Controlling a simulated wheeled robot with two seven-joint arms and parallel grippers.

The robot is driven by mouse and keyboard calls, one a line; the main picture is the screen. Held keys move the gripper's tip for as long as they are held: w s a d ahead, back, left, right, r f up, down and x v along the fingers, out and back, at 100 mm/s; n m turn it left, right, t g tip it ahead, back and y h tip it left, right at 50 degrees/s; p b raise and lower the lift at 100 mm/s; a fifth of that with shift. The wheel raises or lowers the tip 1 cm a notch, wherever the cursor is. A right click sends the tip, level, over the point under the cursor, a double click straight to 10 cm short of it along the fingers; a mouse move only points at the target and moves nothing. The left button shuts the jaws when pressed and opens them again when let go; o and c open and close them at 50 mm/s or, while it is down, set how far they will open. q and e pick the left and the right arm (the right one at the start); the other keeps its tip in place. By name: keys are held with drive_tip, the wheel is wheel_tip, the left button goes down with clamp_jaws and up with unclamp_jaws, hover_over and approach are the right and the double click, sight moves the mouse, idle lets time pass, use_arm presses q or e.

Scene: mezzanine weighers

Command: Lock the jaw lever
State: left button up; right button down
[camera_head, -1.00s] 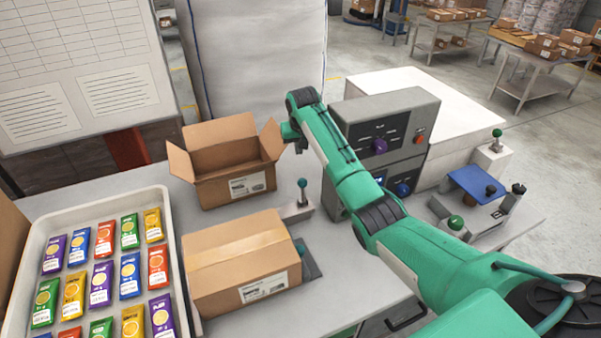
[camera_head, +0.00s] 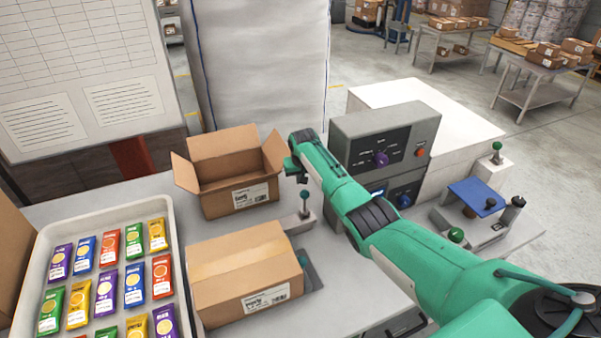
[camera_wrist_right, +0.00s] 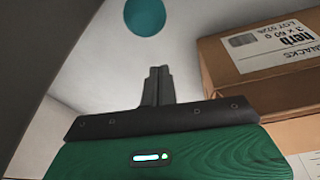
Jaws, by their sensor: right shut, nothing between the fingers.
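A small lever with a round teal knob (camera_head: 304,195) stands upright on a grey base at the table's middle, beside the cardboard boxes. A teal disc, apparently that knob (camera_wrist_right: 145,17), shows at the top of the right wrist view. My right gripper (camera_head: 296,175) is just behind and left of the knob in the head view, apart from it as far as I can see. Its fingers (camera_wrist_right: 158,85) are shut and empty in the wrist view. At right, a fixture with a blue plate (camera_head: 477,196) carries a green-knobbed lever (camera_head: 455,236). Which lever is the jaw lever is not marked.
An open carton (camera_head: 235,188) and a taped carton (camera_head: 245,275) stand left of the teal lever. A tray (camera_head: 172,230) of colourful packets lies further left. A grey control box (camera_head: 385,140) with knobs stands behind my right arm. A carton (camera_wrist_right: 260,65) is close to the right wrist.

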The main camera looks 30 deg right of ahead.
sight(305, 201)
drive_tip(key=shift+s+a+r+p, duration=0.1)
drive_tip(key=shift+s+a+p, duration=0.15)
drive_tip(key=shift+s+p, duration=0.65)
drive_tip(key=shift+s+a+r+p, duration=0.1)
drive_tip(key=shift+s+a+p, duration=0.1)
drive_tip(key=shift+s+p, duration=0.65)
drive_tip(key=shift+s, duration=0.15)
